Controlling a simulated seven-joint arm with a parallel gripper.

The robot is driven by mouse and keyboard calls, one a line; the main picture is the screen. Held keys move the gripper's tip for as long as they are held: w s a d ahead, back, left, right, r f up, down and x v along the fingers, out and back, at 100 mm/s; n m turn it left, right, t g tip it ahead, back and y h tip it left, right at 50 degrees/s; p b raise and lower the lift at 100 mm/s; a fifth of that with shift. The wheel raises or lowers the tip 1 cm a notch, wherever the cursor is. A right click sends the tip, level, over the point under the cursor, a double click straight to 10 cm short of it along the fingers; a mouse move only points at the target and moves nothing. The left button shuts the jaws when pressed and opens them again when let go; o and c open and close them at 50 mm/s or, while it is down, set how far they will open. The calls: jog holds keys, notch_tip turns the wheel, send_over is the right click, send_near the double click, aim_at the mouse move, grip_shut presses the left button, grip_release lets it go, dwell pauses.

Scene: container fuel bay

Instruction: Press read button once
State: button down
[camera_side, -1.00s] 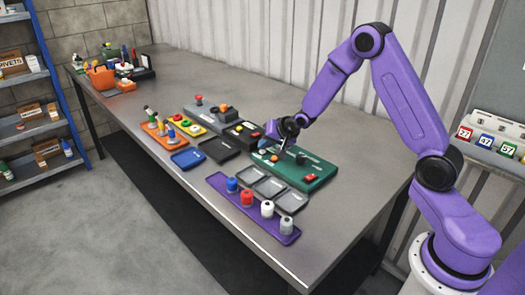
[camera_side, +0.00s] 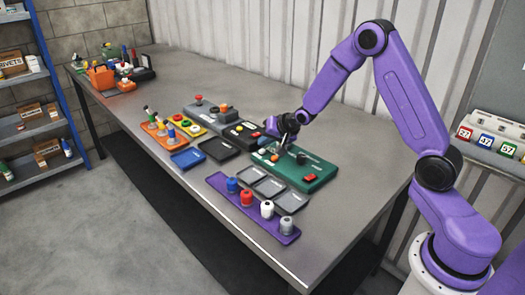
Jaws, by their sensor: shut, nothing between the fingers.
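A green panel (camera_side: 325,172) lies on the table below my gripper. It carries a red button (camera_side: 309,178) at its right front, a small orange round part (camera_side: 274,158) towards its left, and a dark block near its back. Their labels are too small to read, so I cannot tell which one is the read button. My gripper (camera_side: 281,149) is shut and empty, pointing down over the left part of the green panel, close to the orange part. I cannot tell whether its tips touch anything.
A black box (camera_side: 243,132) with small coloured parts stands left of the panel. Grey trays (camera_side: 270,187) and a purple tray (camera_side: 222,188) with several coloured-top containers lie in front. Orange and blue trays lie further left. The table's right end is clear.

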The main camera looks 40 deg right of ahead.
aim_at(265, 151)
jog(key=shift+r, duration=0.15)
jog(key=shift+r, duration=2.5)
jog(key=s+a+r+n+g+y, duration=0.1)
jog(key=s+a+n+g, duration=0.1)
jog(key=s+a+n, duration=0.45)
jog(key=s+a+r+n+g, duration=0.25)
jog(key=s+a, duration=0.45)
jog(key=s, duration=0.5)
jog(key=s+d+n+g, duration=0.1)
jog(key=s+n, duration=0.4)
jog(key=s, duration=0.7)
jog(key=s+d+n+g+h, duration=0.1)
jog(key=s+n+g, duration=0.2)
jog(key=s, duration=0.9)
jog(key=n, duration=0.3)
jog(key=shift+d+r+h, duration=0.25)
jog(key=shift+r+h, duration=0.05)
